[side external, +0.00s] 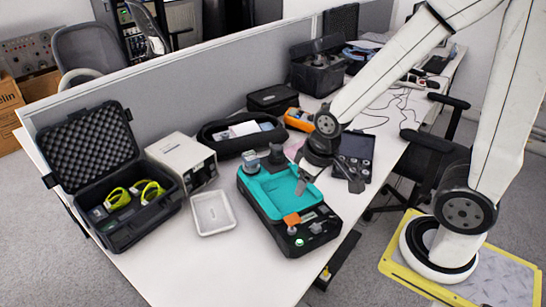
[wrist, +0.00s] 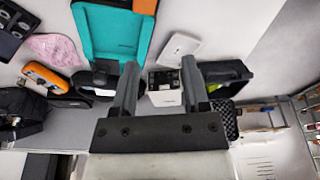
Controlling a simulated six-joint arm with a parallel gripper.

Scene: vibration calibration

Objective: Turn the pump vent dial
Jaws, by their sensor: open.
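The pump (side external: 290,237) is a black box with a teal tray top (side external: 270,187), standing on the table in the side view. Its front panel has an orange block (side external: 291,219), a small screen and small knobs; I cannot tell which knob is the vent dial. Grey round fittings stand at its back edge. My gripper (side external: 328,184) is open and empty, above the right side of the pump and apart from it. In the wrist view my gripper (wrist: 160,66) shows two spread fingers, with the teal tray (wrist: 103,35) at the top left, partly cut off.
A white tray (side external: 213,228), a white box (side external: 178,150) and an open black case (side external: 160,213) with yellow-green items lie left of the pump. A black pouch (side external: 226,149) and an orange meter (side external: 297,114) lie behind. The table's front left is clear.

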